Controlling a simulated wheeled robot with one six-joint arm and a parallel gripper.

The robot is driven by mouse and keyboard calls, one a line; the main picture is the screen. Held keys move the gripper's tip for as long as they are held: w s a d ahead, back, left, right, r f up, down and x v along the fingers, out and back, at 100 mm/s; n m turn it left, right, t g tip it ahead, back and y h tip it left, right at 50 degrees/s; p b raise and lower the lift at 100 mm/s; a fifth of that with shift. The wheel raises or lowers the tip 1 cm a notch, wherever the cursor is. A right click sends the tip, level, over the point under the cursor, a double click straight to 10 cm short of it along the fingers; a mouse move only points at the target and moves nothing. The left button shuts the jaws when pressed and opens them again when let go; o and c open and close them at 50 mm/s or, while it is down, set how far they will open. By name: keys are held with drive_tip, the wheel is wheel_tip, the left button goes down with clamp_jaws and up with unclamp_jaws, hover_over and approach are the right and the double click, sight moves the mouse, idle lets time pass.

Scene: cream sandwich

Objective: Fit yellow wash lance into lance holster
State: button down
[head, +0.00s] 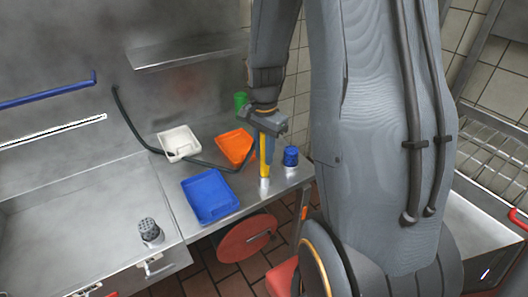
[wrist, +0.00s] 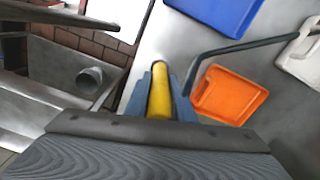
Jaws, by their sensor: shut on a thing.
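The yellow wash lance (head: 263,156) hangs roughly upright below my gripper (head: 268,132), above the front right part of the steel counter. In the wrist view the lance (wrist: 159,92) lies between the two blue-grey fingers of my gripper (wrist: 160,100), which are shut on it. A short silver piece (head: 264,185) shows at the lance's lower end; I cannot tell whether it is the lance's tip or the lance holster. A grey open-ended tube (wrist: 90,78) shows left of the lance in the wrist view, apart from it; I cannot tell whether it is the holster.
A blue tray (head: 210,196), an orange tray (head: 235,147) and a white tray (head: 180,143) lie on the counter. A blue cup (head: 290,156) stands right of the lance, and a green cup (head: 240,101) behind. A black hose (head: 135,130) crosses the counter. A sink (head: 60,215) lies left.

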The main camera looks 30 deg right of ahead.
drive_tip(key=shift+f+b, duration=1)
drive_tip(key=shift+f, duration=0.9)
drive_tip(key=c, duration=1.4)
unclamp_jaws()
drive_tip(key=shift+c, duration=0.2)
drive_tip(key=shift+r, duration=0.1)
wheel_tip(320, 180, up, 8)
drive_tip(key=b, duration=0.1)
drive_tip(key=shift+b, duration=0.35)
drive_tip(key=shift+f, duration=0.2)
drive_tip(key=s+a+f+n+b, duration=0.1)
drive_tip(key=s+a+f+n, duration=0.1)
drive_tip(key=a+n, duration=0.4)
drive_tip(key=s+a+f+n+t+b, duration=0.1)
drive_tip(key=s+a+f+n, duration=0.1)
drive_tip(key=s+a+n, duration=0.3)
drive_tip(key=a+n, duration=0.1)
drive_tip(key=n, duration=0.2)
drive_tip(key=shift+s+a+n, duration=0.2)
drive_tip(key=shift+a+n, duration=0.1)
